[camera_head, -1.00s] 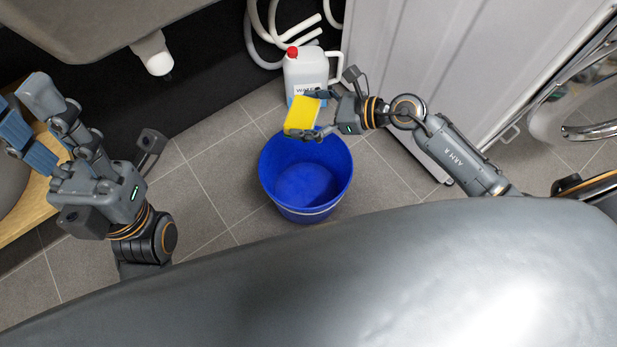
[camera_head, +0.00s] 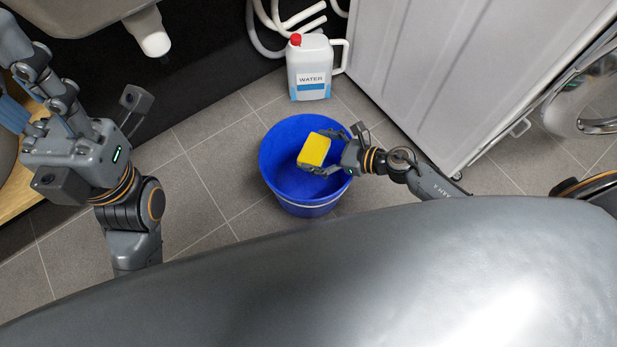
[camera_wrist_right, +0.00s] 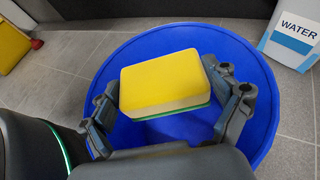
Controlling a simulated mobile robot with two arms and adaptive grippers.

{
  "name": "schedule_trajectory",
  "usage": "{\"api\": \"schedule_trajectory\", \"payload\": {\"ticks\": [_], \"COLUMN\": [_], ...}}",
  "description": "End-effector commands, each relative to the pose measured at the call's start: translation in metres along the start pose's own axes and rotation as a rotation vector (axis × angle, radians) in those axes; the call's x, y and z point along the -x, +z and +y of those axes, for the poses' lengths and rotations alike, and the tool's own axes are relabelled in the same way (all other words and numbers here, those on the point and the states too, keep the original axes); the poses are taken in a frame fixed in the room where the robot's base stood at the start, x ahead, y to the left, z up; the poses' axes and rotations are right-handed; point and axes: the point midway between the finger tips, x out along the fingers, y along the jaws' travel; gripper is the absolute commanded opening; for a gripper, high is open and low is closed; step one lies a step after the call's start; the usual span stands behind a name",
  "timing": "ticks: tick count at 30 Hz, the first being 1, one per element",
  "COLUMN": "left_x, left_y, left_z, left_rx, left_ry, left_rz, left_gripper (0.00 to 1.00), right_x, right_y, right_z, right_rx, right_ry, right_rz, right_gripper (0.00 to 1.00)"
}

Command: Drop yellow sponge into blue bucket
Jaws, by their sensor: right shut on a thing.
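The yellow sponge (camera_head: 314,149) is held in my right gripper (camera_head: 326,152), over the opening of the blue bucket (camera_head: 276,178). The bucket stands upright on the tiled floor. In the right wrist view the sponge (camera_wrist_right: 160,82) sits between the two fingers, with a green layer along its underside. The bucket's blue rim and wall (camera_wrist_right: 262,100) surround it in that picture. My left gripper (camera_head: 30,95) is at the far left, away from the bucket; its fingertips run toward the picture edge, so its opening is unclear.
A white water jug (camera_head: 309,66) with a red cap stands behind the bucket. A white ribbed panel (camera_head: 440,70) rises at the right. Pale hoses (camera_head: 265,40) lie at the back. Tiles left of the bucket are clear. A yellow object (camera_wrist_right: 12,45) shows in the wrist view's corner.

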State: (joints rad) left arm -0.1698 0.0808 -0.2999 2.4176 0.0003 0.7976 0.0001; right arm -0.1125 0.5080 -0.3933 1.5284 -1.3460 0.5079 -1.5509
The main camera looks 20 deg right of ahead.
Motion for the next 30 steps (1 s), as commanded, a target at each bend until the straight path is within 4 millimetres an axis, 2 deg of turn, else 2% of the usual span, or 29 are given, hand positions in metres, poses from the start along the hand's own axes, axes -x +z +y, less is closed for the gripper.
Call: {"api": "schedule_trajectory", "payload": {"ticks": [3,11,12,14,25,30], "left_x": [-0.001,-0.003,-0.003,-0.003,-0.002,-0.003], "left_y": [0.001,0.001,0.001,0.001,0.001,0.001], "left_z": [0.000,0.001,0.001,0.001,0.001,0.001], "left_rx": [-0.002,-0.002,-0.002,-0.002,-0.002,-0.002], "left_ry": [0.007,0.008,0.008,0.008,0.009,0.009], "left_rz": [0.014,0.015,0.015,0.015,0.014,0.014], "left_gripper": [0.40,0.40,0.40,0.40,0.40,0.40], "right_x": [-0.002,-0.002,-0.002,-0.002,-0.001,0.016], "right_y": [-0.006,-0.005,-0.005,-0.005,-0.006,-0.007], "right_z": [0.000,0.000,0.000,0.000,0.000,0.000], "right_rx": [0.000,0.000,0.000,0.000,-0.001,-0.001], "right_ry": [0.000,0.000,0.000,0.000,0.000,0.000], "right_rz": [0.000,0.000,0.000,0.000,0.000,0.003], "right_gripper": [0.67,0.67,0.91,1.00,1.00,1.00]}}
